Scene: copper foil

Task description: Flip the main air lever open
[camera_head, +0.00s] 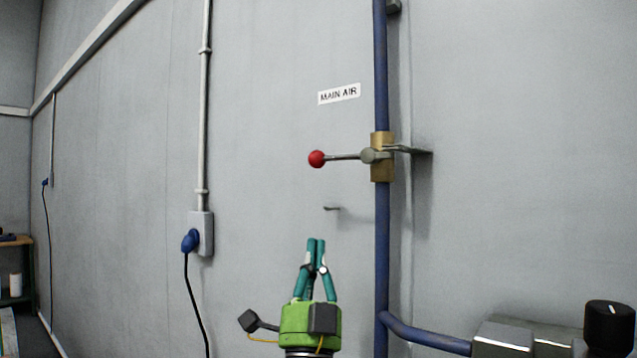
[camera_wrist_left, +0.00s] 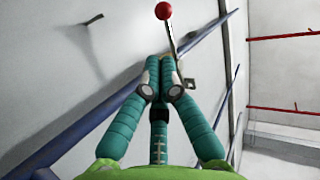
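The main air lever is a thin metal rod with a red ball knob (camera_head: 317,158). It sticks out level to the left from a brass valve (camera_head: 382,170) on a vertical blue pipe (camera_head: 381,70). A "MAIN AIR" label (camera_head: 339,94) is on the wall above it. My left gripper (camera_head: 316,241), green with teal fingers, points up below the knob, apart from it in the head view. Its fingertips are together with nothing visible between them. In the left wrist view, the red knob (camera_wrist_left: 163,11) shows beyond the fingertips (camera_wrist_left: 166,62). My right gripper is not in view.
A small hook (camera_head: 332,208) juts from the wall between knob and gripper. A grey socket with a blue plug (camera_head: 190,240) and hanging cable is to the left. The blue pipe bends right near the bottom (camera_head: 425,338). The wall around the knob is otherwise bare.

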